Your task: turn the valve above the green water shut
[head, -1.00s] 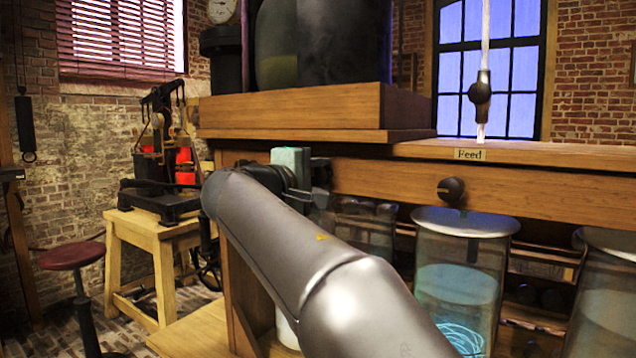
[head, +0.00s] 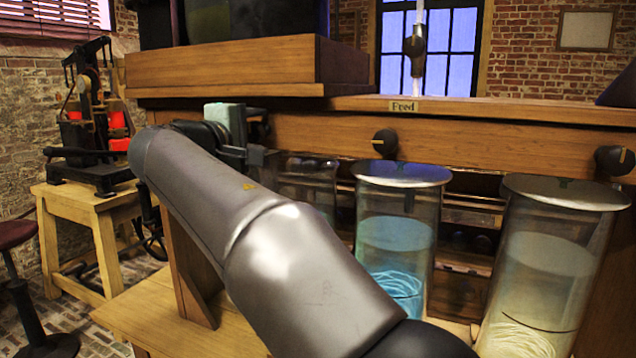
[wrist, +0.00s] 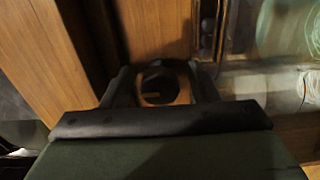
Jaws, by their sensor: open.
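My gripper (wrist: 160,88) is open in the wrist view. Its two dark fingers stand on either side of a round dark valve knob (wrist: 157,80) with a pale pointer mark; I cannot tell whether they touch it. In the head view my gripper (head: 255,152) is at the wooden rail's left part, mostly behind my arm, and that knob is hidden. A glass jar (head: 312,170) stands there, largely covered by my arm, so its water colour is unclear. In the wrist view a jar with pale greenish coils (wrist: 285,30) shows at upper right.
A jar of blue water (head: 395,245) has a dark knob (head: 385,143) above it. A jar of pale yellowish water (head: 545,270) stands to its right, with another knob (head: 614,160) above. A wooden stand (head: 75,200) is at left.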

